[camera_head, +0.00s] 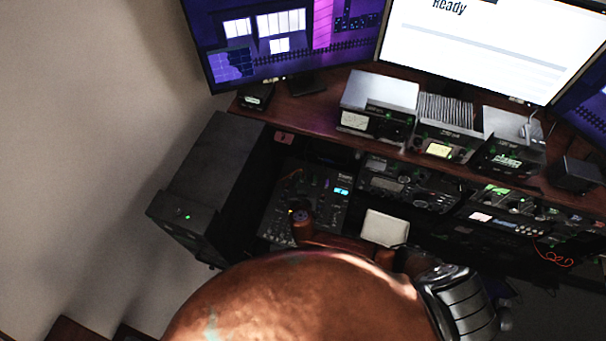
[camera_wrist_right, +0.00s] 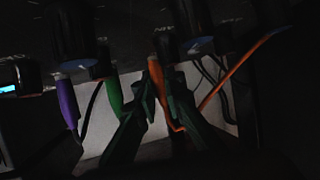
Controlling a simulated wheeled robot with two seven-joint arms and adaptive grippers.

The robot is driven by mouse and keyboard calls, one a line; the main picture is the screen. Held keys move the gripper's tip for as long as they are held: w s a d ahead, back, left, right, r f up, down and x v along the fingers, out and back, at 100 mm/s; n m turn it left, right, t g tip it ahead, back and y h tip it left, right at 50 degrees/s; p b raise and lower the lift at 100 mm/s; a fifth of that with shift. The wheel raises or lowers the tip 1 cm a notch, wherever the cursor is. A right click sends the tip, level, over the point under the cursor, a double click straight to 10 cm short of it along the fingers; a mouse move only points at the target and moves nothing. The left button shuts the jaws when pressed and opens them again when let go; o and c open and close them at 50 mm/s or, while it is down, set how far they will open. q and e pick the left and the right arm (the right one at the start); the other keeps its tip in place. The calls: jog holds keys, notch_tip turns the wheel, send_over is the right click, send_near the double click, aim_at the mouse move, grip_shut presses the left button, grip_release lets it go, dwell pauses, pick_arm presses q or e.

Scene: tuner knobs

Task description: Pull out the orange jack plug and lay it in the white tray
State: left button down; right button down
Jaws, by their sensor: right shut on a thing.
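The orange jack plug (camera_wrist_right: 155,68) is between the two dark fingers of my right gripper (camera_wrist_right: 163,88) in the right wrist view. The gripper is shut on it. The plug's upper end is at the dark panel's edge; I cannot tell whether it sits in its socket. Its orange cable (camera_wrist_right: 228,78) loops below the fingers and rises to the right. The white tray (camera_head: 385,228) lies under the desk in the head view; its pale surface also shows behind the fingers in the wrist view (camera_wrist_right: 92,148). My right gripper is dark and partly hidden in the head view (camera_head: 405,256).
A purple plug (camera_wrist_right: 66,100) and a green plug (camera_wrist_right: 113,92) hang left of the orange one. Dark knobs are above. A mixer (camera_head: 305,195) and radio units flank the tray.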

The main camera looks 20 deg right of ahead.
aim_at(303, 172)
jog(key=shift+r, duration=0.15)
jog(key=shift+r+p, duration=0.45)
jog(key=shift+r, duration=0.2)
jog(key=shift+r, duration=0.2)
jog(key=shift+s+r+p, duration=0.15)
jog(key=shift+r+p, duration=0.2)
jog(key=shift+p, duration=0.05)
jog(key=shift+a+r, duration=0.1)
jog(key=shift+r, duration=0.25)
jog(key=shift+s+r+p, duration=0.1)
jog(key=shift+r+p, duration=0.9)
jog(key=shift+r, duration=0.35)
